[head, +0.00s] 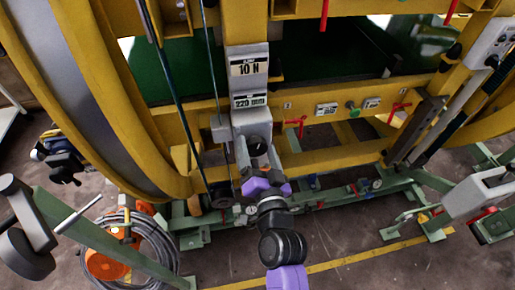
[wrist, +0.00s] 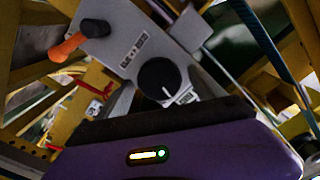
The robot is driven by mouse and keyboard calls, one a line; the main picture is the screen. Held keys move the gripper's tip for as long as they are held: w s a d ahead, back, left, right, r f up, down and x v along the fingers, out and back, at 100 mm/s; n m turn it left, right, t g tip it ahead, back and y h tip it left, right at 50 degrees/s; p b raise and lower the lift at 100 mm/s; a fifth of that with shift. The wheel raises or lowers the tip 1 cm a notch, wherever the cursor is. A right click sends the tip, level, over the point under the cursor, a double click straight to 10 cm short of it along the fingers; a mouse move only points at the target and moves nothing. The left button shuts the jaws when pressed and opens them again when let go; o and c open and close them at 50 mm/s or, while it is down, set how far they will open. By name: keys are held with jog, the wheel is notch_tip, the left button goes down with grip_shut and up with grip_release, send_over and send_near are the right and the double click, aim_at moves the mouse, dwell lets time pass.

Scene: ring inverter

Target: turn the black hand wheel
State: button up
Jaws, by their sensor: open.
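A round black knob with a white pointer line, which looks like the hand wheel, (wrist: 160,77) sits on a grey panel (wrist: 118,45) in the wrist view. In the head view the dark round knob (head: 258,144) shows on the grey box below the labels. My gripper (head: 259,151) is open, its two grey fingers spread on either side of the knob. I cannot tell whether they touch it. The purple gripper body (wrist: 180,150) fills the bottom of the wrist view and hides part of the fingers.
Yellow frame beams (head: 340,158) surround the box. A lever with an orange grip (wrist: 70,46) is beside the knob in the wrist view. A dark disc (head: 22,254) stands at the far left.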

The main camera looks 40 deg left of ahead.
jog(key=b+v, duration=0.1)
jog(key=v, duration=0.6)
jog(key=shift+s+d, duration=0.15)
jog(key=shift+d, duration=0.05)
